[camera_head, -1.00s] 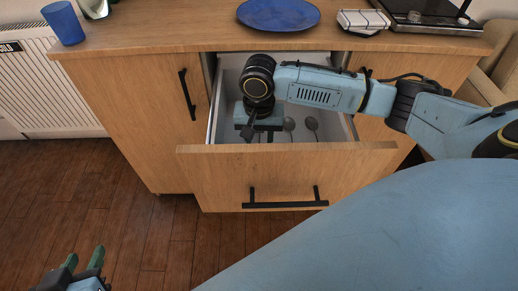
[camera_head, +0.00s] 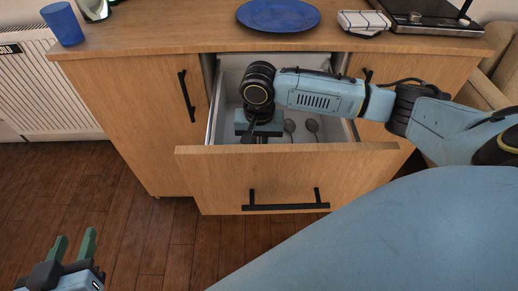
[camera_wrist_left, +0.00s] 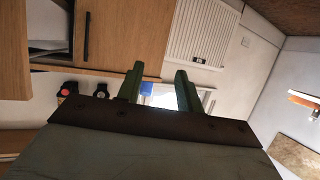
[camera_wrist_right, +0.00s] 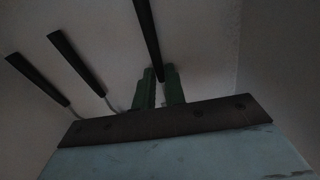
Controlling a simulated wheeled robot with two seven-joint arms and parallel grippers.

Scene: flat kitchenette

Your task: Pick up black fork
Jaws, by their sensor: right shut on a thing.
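My right gripper (camera_wrist_right: 159,86) is down inside the open drawer (camera_head: 215,110). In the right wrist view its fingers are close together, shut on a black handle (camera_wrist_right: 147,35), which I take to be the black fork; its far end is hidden. In the head view my right wrist and the drawer front hide the fingers and the fork. Two other black-handled utensils (camera_wrist_right: 77,60) lie to the left in the right wrist view. My left gripper (camera_head: 73,246) is open and empty, low at the left, away from the drawer.
Two spoons (camera_head: 312,127) lie in the drawer, right of my right gripper. The drawer front (camera_head: 290,180) stands out from the wooden cabinet. The floor at left is clear.

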